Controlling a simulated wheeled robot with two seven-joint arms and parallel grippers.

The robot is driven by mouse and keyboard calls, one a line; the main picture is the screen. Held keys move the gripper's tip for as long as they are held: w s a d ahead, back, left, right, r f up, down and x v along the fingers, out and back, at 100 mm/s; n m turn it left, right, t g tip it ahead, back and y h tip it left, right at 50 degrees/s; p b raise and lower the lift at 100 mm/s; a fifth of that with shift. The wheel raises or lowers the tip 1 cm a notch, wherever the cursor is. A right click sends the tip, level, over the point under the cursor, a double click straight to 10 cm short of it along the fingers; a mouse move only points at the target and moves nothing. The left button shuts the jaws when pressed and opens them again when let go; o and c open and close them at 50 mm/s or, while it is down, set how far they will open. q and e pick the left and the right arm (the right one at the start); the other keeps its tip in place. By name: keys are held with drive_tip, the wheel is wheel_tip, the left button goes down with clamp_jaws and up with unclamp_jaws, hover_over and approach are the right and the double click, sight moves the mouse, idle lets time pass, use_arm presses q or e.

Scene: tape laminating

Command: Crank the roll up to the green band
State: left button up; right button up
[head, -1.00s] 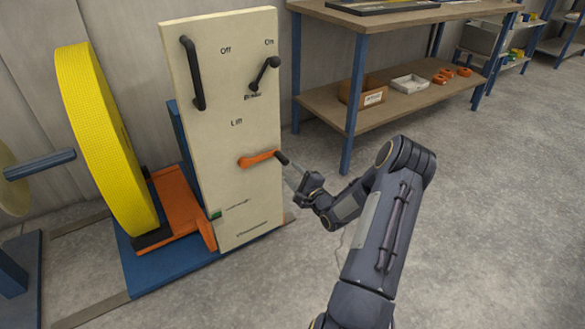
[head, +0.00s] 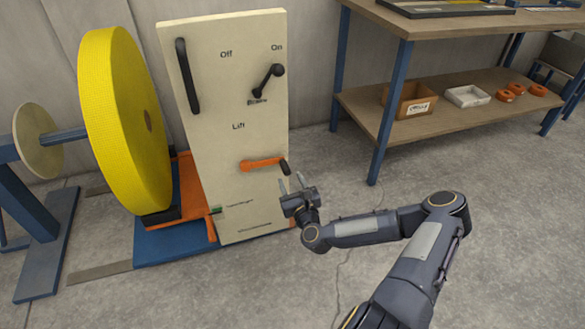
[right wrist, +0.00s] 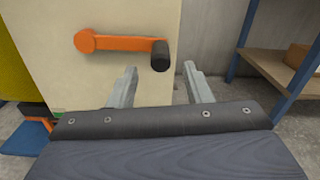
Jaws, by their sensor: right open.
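The orange Lift crank (head: 262,163) is on the front of the cream panel (head: 225,200), its arm pointing right with a black knob at the end. In the right wrist view the crank (right wrist: 120,43) and its black knob (right wrist: 160,55) show above my fingers. My right gripper (head: 291,184) is open and empty, just below the knob and apart from it; its fingers also show in the right wrist view (right wrist: 160,85). The yellow roll (head: 120,120) stands upright left of the panel. A small green mark (head: 217,211) is low on the panel's left edge. My left gripper is out of view.
A Brake lever (head: 266,82) and a black handle (head: 187,76) are higher on the panel. A blue-legged bench (head: 430,125) with boxes on its lower shelf stands at the right.

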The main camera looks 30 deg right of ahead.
sight(288, 174)
drive_tip(key=x, duration=0.6)
drive_tip(key=shift+b, duration=0.35)
clamp_jaws()
